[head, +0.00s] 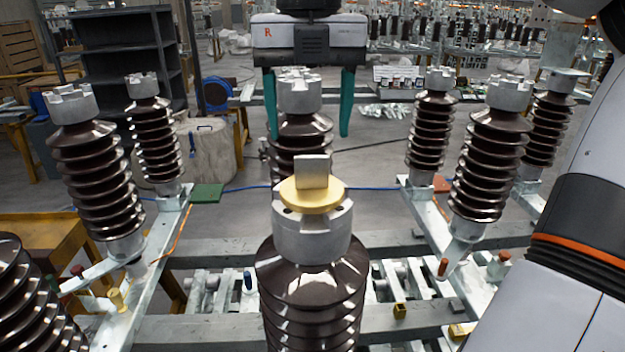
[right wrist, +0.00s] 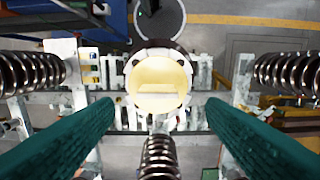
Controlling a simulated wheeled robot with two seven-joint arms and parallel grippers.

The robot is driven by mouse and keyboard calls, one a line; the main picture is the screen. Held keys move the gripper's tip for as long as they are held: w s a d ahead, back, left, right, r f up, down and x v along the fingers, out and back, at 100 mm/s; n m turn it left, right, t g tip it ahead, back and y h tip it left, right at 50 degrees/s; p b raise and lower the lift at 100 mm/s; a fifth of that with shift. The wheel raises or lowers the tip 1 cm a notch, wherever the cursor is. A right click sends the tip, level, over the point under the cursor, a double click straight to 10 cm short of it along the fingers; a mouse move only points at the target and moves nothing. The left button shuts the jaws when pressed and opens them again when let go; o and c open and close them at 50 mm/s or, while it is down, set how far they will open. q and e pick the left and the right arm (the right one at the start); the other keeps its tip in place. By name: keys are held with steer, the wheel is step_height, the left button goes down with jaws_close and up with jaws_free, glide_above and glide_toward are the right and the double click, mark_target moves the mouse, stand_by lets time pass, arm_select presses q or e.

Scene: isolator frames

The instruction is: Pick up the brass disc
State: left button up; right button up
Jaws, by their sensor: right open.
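The brass disc (head: 334,195) lies flat on the grey metal cap (head: 312,238) of the nearest central brown insulator. A flat grey tab (head: 312,172) stands upright on the disc. In the right wrist view the disc (right wrist: 158,100) is seen from above, near the middle, on the insulator's pale cap. My right gripper (head: 310,137) is open and empty, with its green fingers pointing down. In the head view it shows beyond and above the disc, apart from it. In the right wrist view the fingers (right wrist: 159,104) show on either side of the disc. My left gripper is out of view.
Several ribbed brown insulators stand around, including ones at left (head: 90,165), at right (head: 490,165) and behind the central one (head: 300,130). Grey metal beams (head: 215,330) run below. A dark shelf (head: 125,60) stands at the back left.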

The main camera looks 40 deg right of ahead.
mark_target(312, 156)
steer(key=shift+f, duration=0.6)
steer(key=f, duration=0.1)
steer(key=f+p, duration=0.2)
steer(key=f, duration=0.1)
steer(key=shift+s, duration=0.25)
steer(key=shift+d+f, duration=0.15)
steer(key=shift+f, duration=0.35)
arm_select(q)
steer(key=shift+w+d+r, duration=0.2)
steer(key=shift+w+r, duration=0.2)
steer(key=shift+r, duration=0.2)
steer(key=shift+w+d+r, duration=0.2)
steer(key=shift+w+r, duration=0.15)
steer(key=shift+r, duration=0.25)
arm_select(e)
steer(key=shift+w, duration=0.1)
steer(key=shift+c, duration=1)
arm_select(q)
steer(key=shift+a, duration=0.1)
arm_select(e)
jaws_close()
